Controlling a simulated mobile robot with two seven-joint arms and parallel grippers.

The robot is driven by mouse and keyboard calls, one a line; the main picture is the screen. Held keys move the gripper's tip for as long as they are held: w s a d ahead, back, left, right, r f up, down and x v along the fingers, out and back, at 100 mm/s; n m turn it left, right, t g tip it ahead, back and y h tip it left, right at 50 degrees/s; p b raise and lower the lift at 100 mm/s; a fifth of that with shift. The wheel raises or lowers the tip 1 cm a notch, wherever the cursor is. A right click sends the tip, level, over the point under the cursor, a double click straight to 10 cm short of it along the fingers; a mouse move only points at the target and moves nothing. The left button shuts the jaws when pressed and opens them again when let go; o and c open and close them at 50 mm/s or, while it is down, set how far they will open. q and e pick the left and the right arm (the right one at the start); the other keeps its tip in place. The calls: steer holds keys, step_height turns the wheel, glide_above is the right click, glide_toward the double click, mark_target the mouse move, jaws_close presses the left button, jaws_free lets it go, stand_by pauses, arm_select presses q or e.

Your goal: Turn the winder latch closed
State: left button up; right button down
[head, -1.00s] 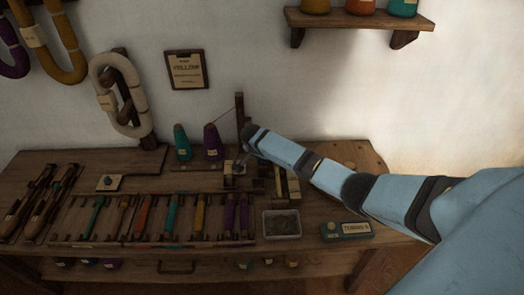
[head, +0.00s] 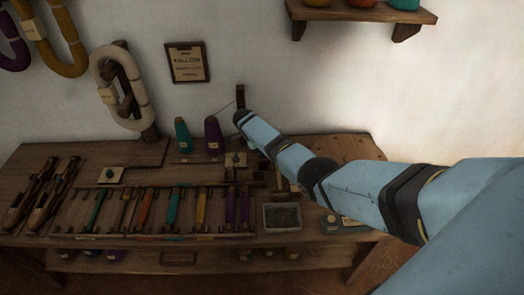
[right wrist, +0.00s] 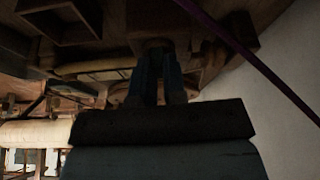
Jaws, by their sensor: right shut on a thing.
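The winder stands at the back of the bench, with a dark upright post (head: 240,95) and a small pale plate with a knob (head: 236,160) in front of it. My right arm reaches in from the right, and its wrist end is close beside the post. The arm hides the right gripper's fingers in the head view. In the right wrist view, my right gripper (right wrist: 156,58) has its fingers close together on a dark part under the wood, which I take to be the winder latch; its shape is too dark to read. My left gripper is out of view.
A purple cone (head: 213,135) and a teal cone (head: 182,136) stand left of the winder. A thread (right wrist: 250,58) crosses near the gripper. A rack of coloured shuttles and a grey tray (head: 282,217) lie in front. A shelf (head: 365,12) hangs above.

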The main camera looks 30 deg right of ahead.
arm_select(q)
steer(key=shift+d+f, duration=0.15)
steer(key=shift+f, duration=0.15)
arm_select(e)
steer(key=shift+s+f+m+g, duration=0.2)
steer(key=shift+m+g, duration=0.1)
steer(key=shift+m, duration=0.4)
steer(key=shift+d, duration=0.1)
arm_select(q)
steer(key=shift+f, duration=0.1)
arm_select(e)
steer(key=c, duration=1.2)
jaws_free()
steer(key=shift+r, duration=0.1)
steer(key=shift+w, duration=0.1)
steer(key=shift+w+r+y, duration=0.1)
steer(key=shift+r+y, duration=0.2)
steer(key=shift+r, duration=0.05)
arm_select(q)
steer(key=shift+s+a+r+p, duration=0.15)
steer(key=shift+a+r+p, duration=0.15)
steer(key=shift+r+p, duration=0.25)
arm_select(e)
steer(key=v, duration=1.3)
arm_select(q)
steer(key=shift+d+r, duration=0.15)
arm_select(e)
steer(key=shift+f, duration=0.1)
